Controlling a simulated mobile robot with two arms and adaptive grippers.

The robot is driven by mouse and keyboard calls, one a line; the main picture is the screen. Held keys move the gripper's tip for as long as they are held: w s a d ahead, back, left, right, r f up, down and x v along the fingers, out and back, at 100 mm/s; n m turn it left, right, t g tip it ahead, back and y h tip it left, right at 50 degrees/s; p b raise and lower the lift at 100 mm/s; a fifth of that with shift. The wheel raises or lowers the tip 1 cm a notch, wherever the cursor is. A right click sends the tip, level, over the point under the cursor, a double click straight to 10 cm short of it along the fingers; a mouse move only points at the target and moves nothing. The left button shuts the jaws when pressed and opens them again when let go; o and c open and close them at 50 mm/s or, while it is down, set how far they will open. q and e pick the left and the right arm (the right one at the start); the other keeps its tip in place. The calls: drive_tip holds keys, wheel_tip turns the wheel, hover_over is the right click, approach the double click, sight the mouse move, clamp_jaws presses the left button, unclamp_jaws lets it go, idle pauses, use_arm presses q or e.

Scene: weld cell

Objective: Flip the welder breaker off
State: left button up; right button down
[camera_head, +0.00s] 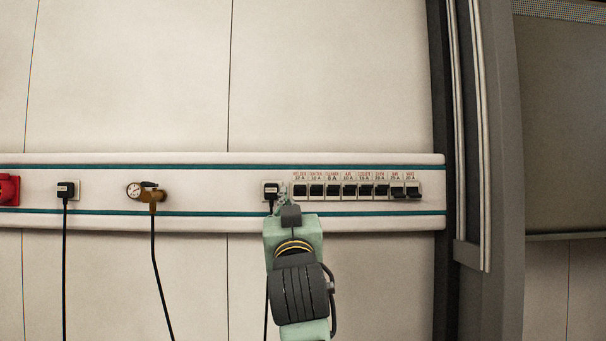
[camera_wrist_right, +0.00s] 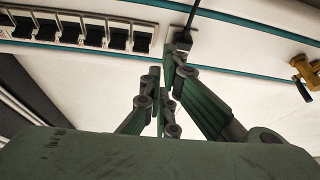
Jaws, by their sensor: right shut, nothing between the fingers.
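The welder breaker (camera_head: 300,190) is the leftmost black switch in the row on the wall rail, under a small red label reading WELDER. In the wrist view, the breaker nearest the plug (camera_wrist_right: 142,42) appears to be the same one. My right gripper (camera_head: 284,193) is shut and empty, its green fingers just left of the welder breaker, between it and a black plug. I cannot tell whether the fingers touch anything. The arm hides the wall below. My left gripper is not in view.
Several other breakers (camera_head: 348,190) continue right along the white rail (camera_head: 220,162). A black plug (camera_head: 271,191) with a hanging cable sits close beside the fingers. Further left are a brass gauge valve (camera_head: 152,194), another plug (camera_head: 66,190) and a red socket (camera_head: 8,190). A dark post (camera_head: 500,150) stands right.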

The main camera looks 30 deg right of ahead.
drive_tip(key=s+d+r+m+h, duration=0.1)
drive_tip(key=s+r+h, duration=0.1)
drive_tip(key=s+r, duration=0.2)
wheel_tip(320, 180, up, 2)
drive_tip(key=shift+r+m, duration=0.25)
drive_tip(key=shift+m, duration=0.15)
drive_tip(key=shift+d, duration=0.1)
wheel_tip(320, 180, up, 5)
drive_tip(key=p, duration=0.5)
hover_over(300, 188)
drive_tip(key=s+a, duration=0.2)
drive_tip(key=s, duration=0.2)
drive_tip(key=shift+w+d+f, duration=0.2)
drive_tip(key=shift+f, duration=0.85)
drive_tip(key=shift+w+d+f, duration=0.15)
drive_tip(key=shift+f, duration=0.85)
